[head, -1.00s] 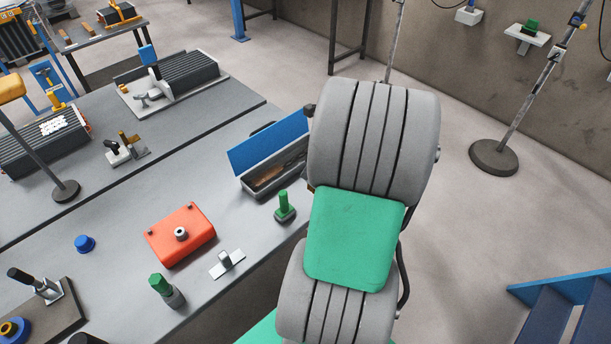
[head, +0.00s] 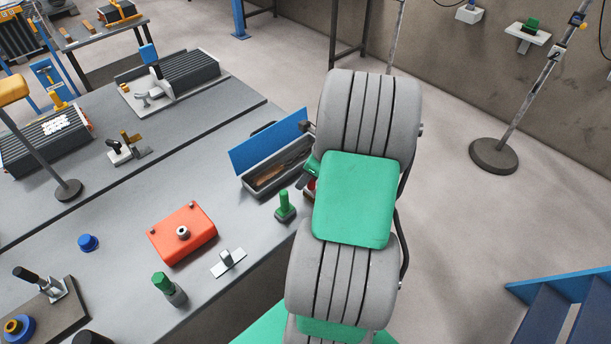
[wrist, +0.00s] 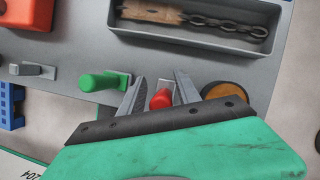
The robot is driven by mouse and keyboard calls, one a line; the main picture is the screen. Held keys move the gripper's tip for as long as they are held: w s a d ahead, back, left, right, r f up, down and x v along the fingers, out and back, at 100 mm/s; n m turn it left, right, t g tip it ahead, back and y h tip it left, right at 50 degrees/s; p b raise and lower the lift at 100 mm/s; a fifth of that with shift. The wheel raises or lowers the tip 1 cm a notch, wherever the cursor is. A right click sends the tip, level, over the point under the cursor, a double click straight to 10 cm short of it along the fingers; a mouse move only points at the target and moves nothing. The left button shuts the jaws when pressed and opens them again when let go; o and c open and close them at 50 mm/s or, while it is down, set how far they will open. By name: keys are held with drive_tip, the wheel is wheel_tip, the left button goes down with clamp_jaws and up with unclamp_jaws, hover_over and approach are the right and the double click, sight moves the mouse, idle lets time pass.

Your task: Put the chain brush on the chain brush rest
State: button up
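What looks like the chain brush (head: 268,179) lies in a grey open box with a raised blue lid; only its brown wooden part is clear there. The wrist view shows this wooden piece (wrist: 150,13) with dark chain links beside it. My gripper (wrist: 158,92) is open, its two grey fingers spread and apart from the box. A red-ended piece (wrist: 161,99) shows between the fingers; I cannot tell whether it is touched. In the head view my arm mostly hides the gripper (head: 303,182) at the bench edge. I cannot tell which thing is the chain brush rest.
A green-topped tool (head: 285,206) stands close to my gripper. A red box (head: 182,234), a pale bracket (head: 228,262) and another green-topped tool (head: 168,289) stand on the bench. A round brown piece (wrist: 228,97) shows right of the fingers. Blue steps (head: 560,305) stand lower right.

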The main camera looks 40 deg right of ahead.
drive_tip(key=v, duration=1.2)
drive_tip(key=w+a+r+n+h, duration=0.1)
drive_tip(key=w+a+r+n, duration=0.1)
drive_tip(key=a+n, duration=0.45)
drive_tip(key=w+a+r+n, duration=0.2)
drive_tip(key=a+n, duration=0.4)
drive_tip(key=a, duration=0.2)
drive_tip(key=s+a+n, duration=0.2)
drive_tip(key=a+n, duration=0.2)
drive_tip(key=n, duration=0.2)
drive_tip(key=s+a+r+n, duration=0.1)
drive_tip(key=a+n, duration=0.4)
drive_tip(key=n, duration=0.1)
drive_tip(key=s+a+r+n, duration=0.1)
drive_tip(key=s+a+n, duration=0.1)
drive_tip(key=a+n, duration=0.3)
drive_tip(key=shift+s+n+h+b, duration=0.3)
drive_tip(key=shift+n+h, duration=0.1)
drive_tip(key=shift+n, duration=0.45)
drive_tip(key=shift+c, duration=0.6)
